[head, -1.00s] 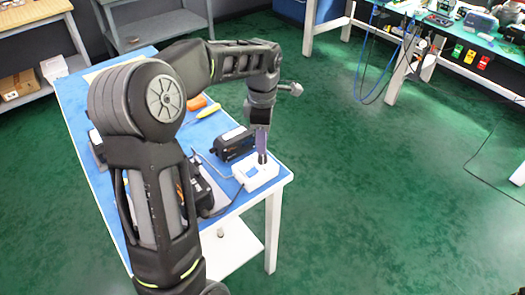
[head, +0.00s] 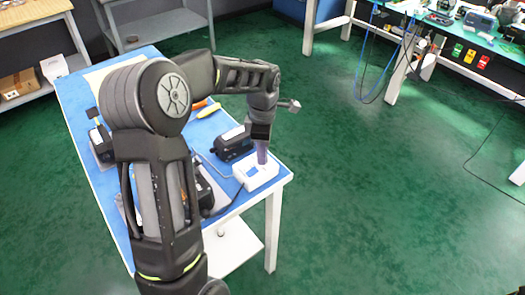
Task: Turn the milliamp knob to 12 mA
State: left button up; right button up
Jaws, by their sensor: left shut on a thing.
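A small white box with a blue display (head: 252,177) lies near the right corner of the blue-topped table (head: 228,205). My left gripper (head: 262,158) points straight down onto the right part of this box. It is shut on the milliamp knob, which the fingers hide, so I cannot read the knob's setting. The display is too small to read. My right gripper is not in view.
A black device (head: 234,143) stands just behind the white box. A yellow-handled tool (head: 209,110) lies further back on the table. Cables run left from the box. Green floor (head: 370,220) is open to the right.

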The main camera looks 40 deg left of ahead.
pick_arm(q)
grip_shut()
jog(key=shift+m, duration=0.3)
jog(key=m, duration=0.5)
jog(key=shift+b, duration=0.3)
jog(key=m, duration=0.6)
dwell(0.4)
jog(key=o, duration=0.6)
grip_release()
